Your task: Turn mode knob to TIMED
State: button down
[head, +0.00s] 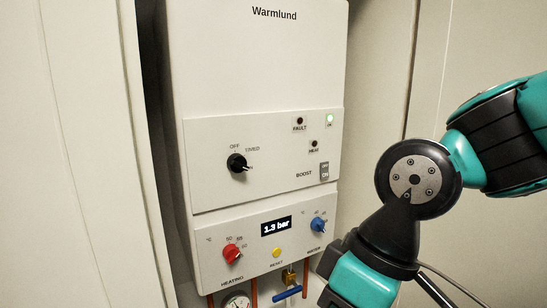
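The mode knob (237,163) is a small black dial on the left of the white boiler's upper panel (210,180). The label OFF stands above it and TIMED at its upper right. A pale mark at the knob's right edge points right and slightly down, below the TIMED label; any label there is too small to read. My arm, teal and black, comes in from the right and bends down past the bottom edge. My gripper is not in view. Nothing in view touches the knob.
The lower panel has a red knob (232,253), a blue knob (318,225), a yellow reset button (277,252) and a 1.3 bar display (276,226). A boost switch (324,171) sits right of the mode knob. A blue valve handle (287,293) and pipes are below. Cabinet walls flank the boiler.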

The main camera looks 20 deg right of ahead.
aim_at(236, 162)
jog(key=k, duration=1)
jog(key=u, duration=1.3)
jog(key=i, duration=0.95)
jog(key=z, duration=2.05)
